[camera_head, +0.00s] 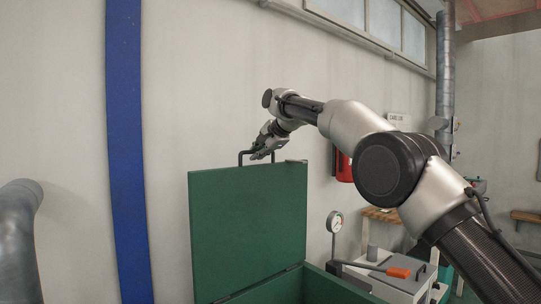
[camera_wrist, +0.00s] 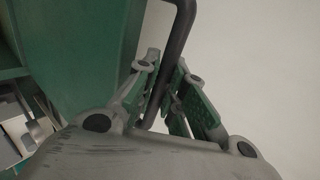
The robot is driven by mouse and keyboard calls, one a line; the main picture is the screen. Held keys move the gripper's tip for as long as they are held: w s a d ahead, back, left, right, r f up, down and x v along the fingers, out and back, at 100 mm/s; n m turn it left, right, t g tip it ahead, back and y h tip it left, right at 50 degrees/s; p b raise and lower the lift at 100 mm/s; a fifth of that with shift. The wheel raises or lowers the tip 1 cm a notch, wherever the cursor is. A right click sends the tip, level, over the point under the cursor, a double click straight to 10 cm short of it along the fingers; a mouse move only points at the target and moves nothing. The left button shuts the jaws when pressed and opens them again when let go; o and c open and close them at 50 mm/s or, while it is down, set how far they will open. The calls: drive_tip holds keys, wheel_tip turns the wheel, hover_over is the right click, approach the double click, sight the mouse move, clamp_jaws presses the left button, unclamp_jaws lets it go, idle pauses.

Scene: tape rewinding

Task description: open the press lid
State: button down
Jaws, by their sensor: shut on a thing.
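The press lid (camera_head: 245,230) is a flat green panel standing upright, raised from the green press body (camera_head: 325,290) below it. A dark bar handle (camera_head: 241,157) sticks up from the lid's top edge. My gripper (camera_head: 262,152) is at the handle, at the top of the lid. In the wrist view the dark handle (camera_wrist: 180,35) runs down between the two fingers of my gripper (camera_wrist: 168,82), which is shut on it. The lid (camera_wrist: 75,50) fills the upper left of that view. The inside of the press body is mostly hidden.
A pressure gauge (camera_head: 334,222) and a lever with an orange grip (camera_head: 398,272) stand right of the press. A red extinguisher (camera_head: 344,167) hangs on the wall behind. A blue post (camera_head: 128,150) and grey pipe (camera_head: 18,235) are at the left.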

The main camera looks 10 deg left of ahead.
drive_tip(key=shift+w+a, duration=0.2)
drive_tip(key=shift+a, duration=0.1)
drive_tip(key=c, duration=1.5)
unclamp_jaws()
drive_tip(key=v, duration=1.2)
drive_tip(key=shift+d+f, duration=0.1)
